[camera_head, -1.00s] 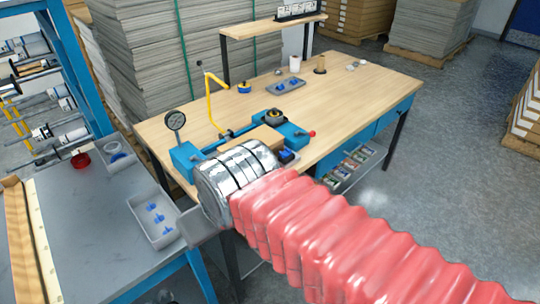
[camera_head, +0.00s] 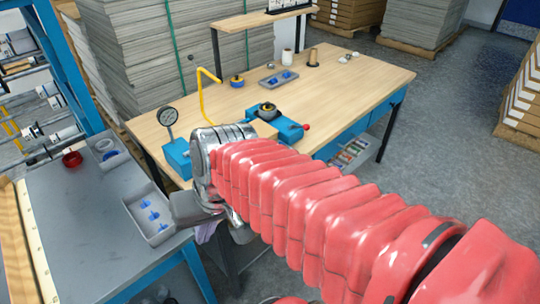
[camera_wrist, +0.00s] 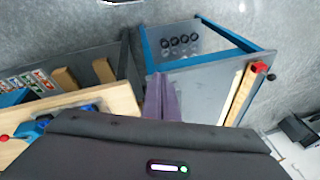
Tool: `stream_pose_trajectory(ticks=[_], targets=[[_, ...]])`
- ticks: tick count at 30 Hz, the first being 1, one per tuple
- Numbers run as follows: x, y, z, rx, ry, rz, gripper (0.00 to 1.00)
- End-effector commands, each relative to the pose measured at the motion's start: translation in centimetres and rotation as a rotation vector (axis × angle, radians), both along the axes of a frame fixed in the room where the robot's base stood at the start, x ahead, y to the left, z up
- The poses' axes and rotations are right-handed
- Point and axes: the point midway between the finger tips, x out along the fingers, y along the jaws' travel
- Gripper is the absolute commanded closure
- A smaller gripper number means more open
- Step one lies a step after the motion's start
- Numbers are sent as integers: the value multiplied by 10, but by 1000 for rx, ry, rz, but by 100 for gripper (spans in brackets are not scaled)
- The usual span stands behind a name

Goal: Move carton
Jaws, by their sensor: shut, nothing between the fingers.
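No single carton can be made out as the task's own. Brown carton-like stacks stand at the right edge (camera_head: 518,110) and at the back (camera_head: 348,14) of the head view, far from my gripper. My gripper (camera_head: 207,234) hangs between the wooden workbench and the grey table, its body largely covered by my red-sleeved arm. In the wrist view, its purple fingers (camera_wrist: 161,98) lie close together, shut and empty, pointing toward the gap beside the grey table.
The wooden workbench (camera_head: 360,90) carries a blue fixture (camera_head: 288,130), a gauge (camera_head: 168,117) and a yellow bent bar (camera_head: 203,98). The grey table (camera_head: 80,225) at left holds a tray with blue parts (camera_head: 150,217) and a red ring (camera_head: 72,160). Floor is open at right.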

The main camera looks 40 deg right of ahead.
Motion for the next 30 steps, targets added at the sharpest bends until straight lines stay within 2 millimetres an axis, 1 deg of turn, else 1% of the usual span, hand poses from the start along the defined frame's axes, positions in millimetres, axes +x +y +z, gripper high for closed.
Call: stream_pose_trajectory(ticks=[1,6,11,17,23,26,30], targets=[[2,-2,-8,49,42,-51,100],[11,-2,-24,222,154,-204,100],[23,-5,-36,392,241,-353,100],[45,-15,-47,617,325,-544,100],[70,-37,-55,854,378,-735,100],[83,-53,-59,975,391,-830,100],[101,-83,-65,1149,396,-962,100]])
